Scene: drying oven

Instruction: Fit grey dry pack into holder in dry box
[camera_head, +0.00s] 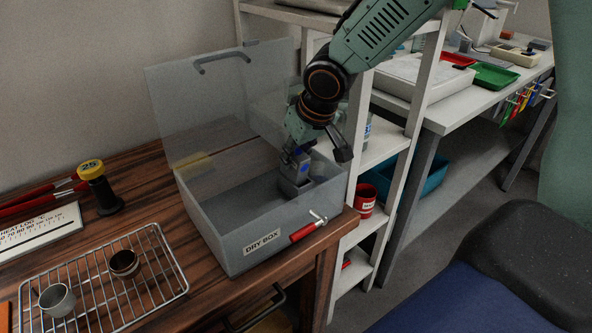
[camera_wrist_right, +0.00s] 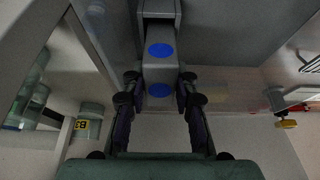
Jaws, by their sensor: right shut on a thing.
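The dry box (camera_head: 226,240) is a grey open-topped box on the wooden bench, with its clear lid raised at the back. My right gripper (camera_head: 296,156) reaches down into its right part. It is shut on the grey dry pack (camera_head: 299,169), which has blue round marks; the pack also shows between the fingers in the wrist view (camera_wrist_right: 160,72). The grey holder (camera_head: 294,188) stands on the box floor directly below the pack and shows in the wrist view too (camera_wrist_right: 174,14). The pack's lower end is at the holder's mouth; how deep it sits I cannot tell. My left gripper is out of view.
A red-handled latch (camera_head: 308,230) is on the box's front. A white shelf unit (camera_head: 389,150) stands close on the right.

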